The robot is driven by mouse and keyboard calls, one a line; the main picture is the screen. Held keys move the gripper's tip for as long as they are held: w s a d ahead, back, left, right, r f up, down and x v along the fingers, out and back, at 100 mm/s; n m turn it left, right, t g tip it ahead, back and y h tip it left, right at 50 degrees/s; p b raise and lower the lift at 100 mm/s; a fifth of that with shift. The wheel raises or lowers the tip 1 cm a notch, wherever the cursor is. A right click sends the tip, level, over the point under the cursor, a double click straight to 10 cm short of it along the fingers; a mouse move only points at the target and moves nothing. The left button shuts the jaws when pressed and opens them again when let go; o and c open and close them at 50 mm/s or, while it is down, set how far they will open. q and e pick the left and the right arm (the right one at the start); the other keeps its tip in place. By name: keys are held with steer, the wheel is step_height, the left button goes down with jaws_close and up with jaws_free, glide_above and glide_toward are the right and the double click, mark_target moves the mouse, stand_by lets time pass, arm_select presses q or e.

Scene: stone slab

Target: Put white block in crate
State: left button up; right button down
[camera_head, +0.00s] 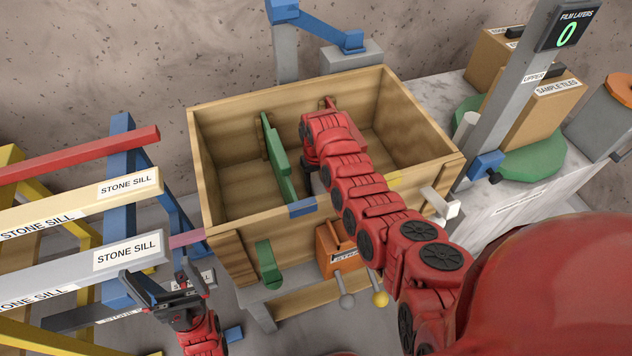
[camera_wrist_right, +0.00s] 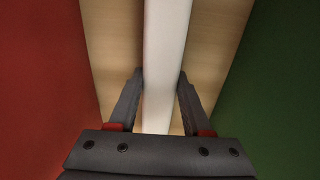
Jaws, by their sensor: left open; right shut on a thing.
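The wooden crate (camera_head: 225,122) stands open at the centre of the head view, with a green divider (camera_head: 277,160) and a red divider (camera_head: 330,104) inside. My right arm reaches over its front wall, and its wrist hides the right gripper there. In the right wrist view my right gripper (camera_wrist_right: 161,75) is shut on the white block (camera_wrist_right: 166,30), a long pale bar between the fingers. The block lies between a red surface and a green one, above wood. Whether it touches the wood I cannot tell. My left gripper (camera_head: 157,272) is open and empty, left of the crate.
A rack of bars labelled stone sill (camera_head: 128,248) stands at the left, close to my left gripper. A marble counter (camera_head: 440,92) with boxes and a grey post with a display (camera_head: 566,32) stands at the right. Small knobs (camera_head: 380,299) hang below the crate's front.

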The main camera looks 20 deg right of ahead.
mark_target(316, 181)
steer(key=shift+f, duration=0.1)
steer(key=shift+c, duration=1.7)
jaws_free()
step_height(316, 181, up, 12)
steer(key=p, duration=0.1)
